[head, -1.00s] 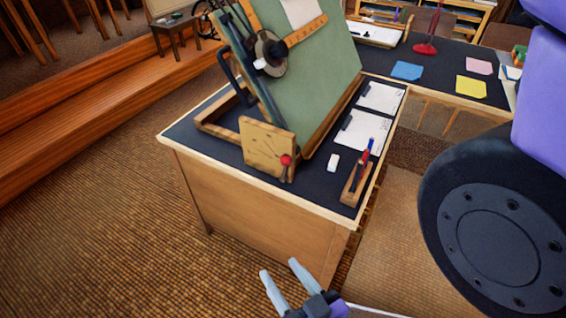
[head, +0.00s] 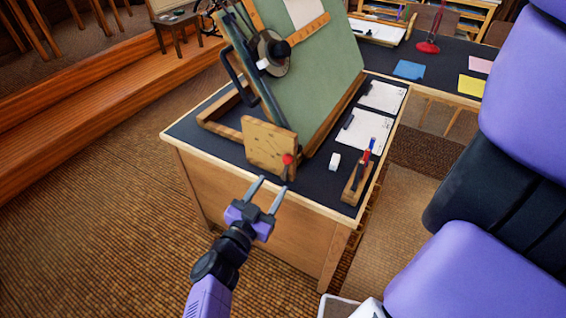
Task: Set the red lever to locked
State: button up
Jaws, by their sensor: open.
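The red lever (head: 287,159) has a round red knob on a short stem at the lower right of an upright wooden panel (head: 266,143). The panel stands at the front of the drafting desk, at the foot of the tilted green board. Marks on the panel are too small to read. My gripper (head: 270,187) is open and empty. Its two grey fingers point up toward the panel, just below and left of the red knob in the picture, and appear apart from it.
The green drafting board (head: 325,90) rises behind the panel. A white eraser (head: 335,161) and a wooden pen holder (head: 354,186) stand to the right on the dark desktop (head: 310,187). Paper sheets (head: 364,132) lie farther back. The floor to the left is clear.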

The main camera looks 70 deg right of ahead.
aim_at(285, 161)
jog(key=shift+s+d+r+n+g+p, duration=0.1)
jog(key=shift+s+d+n+g+p, duration=0.2)
jog(key=shift+d, duration=1.25)
jog(key=shift+d+r+m+g+p, duration=0.1)
jog(key=shift+d+g, duration=0.25)
jog(key=shift+d, duration=1.2)
jog(key=shift+s+d+r+n+g+p, duration=0.1)
jog(key=shift+s+d+n+g+p, duration=0.2)
jog(key=shift+d, duration=1.25)
jog(key=shift+w, duration=0.15)
grip_shut()
